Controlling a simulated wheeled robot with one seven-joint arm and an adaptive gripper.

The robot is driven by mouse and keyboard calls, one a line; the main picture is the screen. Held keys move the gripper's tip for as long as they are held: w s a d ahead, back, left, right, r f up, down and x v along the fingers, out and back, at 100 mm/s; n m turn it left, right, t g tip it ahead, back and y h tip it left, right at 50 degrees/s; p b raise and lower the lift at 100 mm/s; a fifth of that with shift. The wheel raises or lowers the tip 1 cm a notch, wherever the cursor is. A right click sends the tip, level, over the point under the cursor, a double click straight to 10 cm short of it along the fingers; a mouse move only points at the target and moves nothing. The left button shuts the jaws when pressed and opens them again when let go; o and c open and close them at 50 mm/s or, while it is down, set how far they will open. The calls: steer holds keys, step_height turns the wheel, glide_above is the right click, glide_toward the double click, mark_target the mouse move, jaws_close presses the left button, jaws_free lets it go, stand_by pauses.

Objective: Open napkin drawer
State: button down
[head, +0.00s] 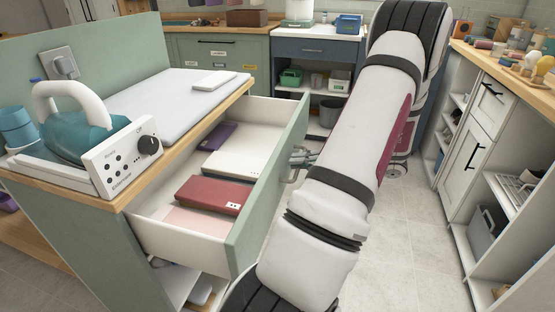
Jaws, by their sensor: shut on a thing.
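The drawer (180,240) stands pulled well out of the green cabinet below the wooden counter. Inside it lie a dark red folded napkin (208,194), a white folded one (236,157), a purple one (217,136) and a flat pink one (205,220). The drawer's green front (265,192) faces right, toward my arm. My gripper (297,165) is at the outer face of this front, shut on the drawer handle (291,176). My arm hides part of the gripper, and the fingertips are small in view.
A teal iron (75,130), a control box (122,157) and a white board (178,95) sit on the counter (228,103). A white shelf unit (480,130) stands along the right. Bare tiled floor (395,235) lies between it and my arm. More cabinets (222,60) line the back.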

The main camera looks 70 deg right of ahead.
steer(key=shift+f+v, duration=0.2)
steer(key=shift+v, duration=0.7)
steer(key=shift+f+v, duration=0.15)
steer(key=shift+v, duration=0.7)
steer(key=shift+s, duration=0.1)
steer(key=c, duration=2)
jaws_free()
steer(key=shift+s, duration=0.1)
steer(key=a+v, duration=0.1)
steer(key=v, duration=1)
steer(key=shift+s+d, duration=0.4)
steer(key=shift+d, duration=0.05)
steer(key=shift+r, duration=0.1)
